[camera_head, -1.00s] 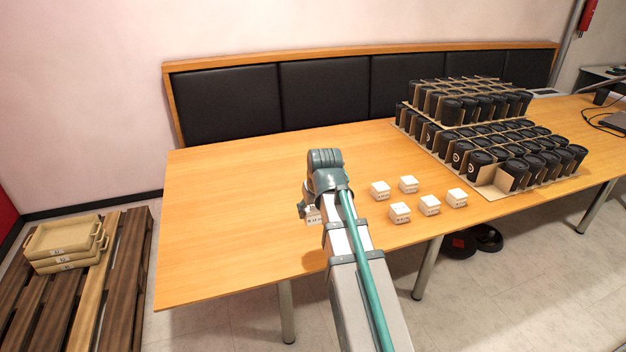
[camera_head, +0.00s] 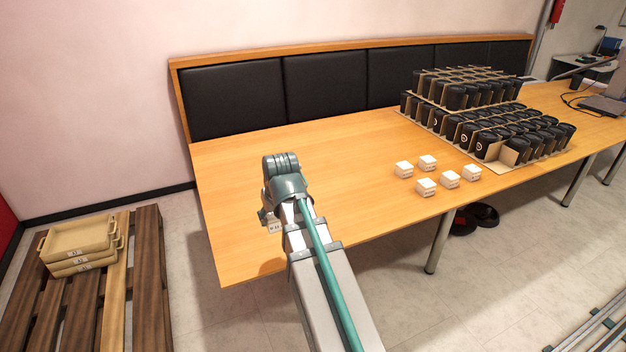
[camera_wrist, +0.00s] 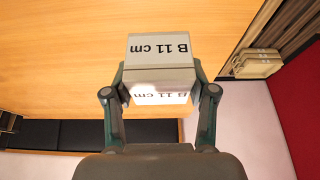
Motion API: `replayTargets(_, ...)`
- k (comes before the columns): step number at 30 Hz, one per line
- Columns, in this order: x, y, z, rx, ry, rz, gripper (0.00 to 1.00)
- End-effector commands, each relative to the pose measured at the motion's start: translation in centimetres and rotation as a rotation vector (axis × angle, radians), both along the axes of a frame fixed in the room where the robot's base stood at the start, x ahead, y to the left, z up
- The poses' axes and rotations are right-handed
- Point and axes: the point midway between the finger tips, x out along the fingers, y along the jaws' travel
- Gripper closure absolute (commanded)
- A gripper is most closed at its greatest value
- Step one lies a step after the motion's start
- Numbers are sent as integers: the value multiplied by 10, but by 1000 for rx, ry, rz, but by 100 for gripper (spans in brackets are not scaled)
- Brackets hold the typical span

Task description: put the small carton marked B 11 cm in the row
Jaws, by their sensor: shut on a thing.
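The small carton marked B 11 cm (camera_wrist: 160,47) is between the fingers of my gripper (camera_wrist: 160,95) in the wrist view. Its label reads on two faces, and both fingers press on its sides. In the head view a small part of the carton (camera_head: 274,227) shows beside my gripper (camera_head: 272,217), which hides the rest. It is over the left part of the wooden table (camera_head: 370,150). Several other small white cartons (camera_head: 426,187) stand in a loose group on the table, to the right of my gripper.
Black cups in cardboard holders (camera_head: 490,115) fill the table farther right. Stacked beige trays (camera_head: 80,245) rest on a wooden pallet (camera_head: 145,280) at the left, on the floor. A black padded bench back (camera_head: 325,85) runs behind the table. The table's left part is clear.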

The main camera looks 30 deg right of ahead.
Motion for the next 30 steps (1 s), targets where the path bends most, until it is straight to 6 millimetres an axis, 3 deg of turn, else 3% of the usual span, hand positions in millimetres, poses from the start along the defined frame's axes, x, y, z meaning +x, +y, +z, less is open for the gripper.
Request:
replayTargets(5, 8, 8, -5, 0, 0, -6, 80)
replayTargets(17, 69, 69, -42, 0, 1, -3, 80)
replayTargets(24, 87, 88, -81, 0, 2, -7, 80)
replayTargets(30, 93, 94, -91, 0, 0, -8, 80)
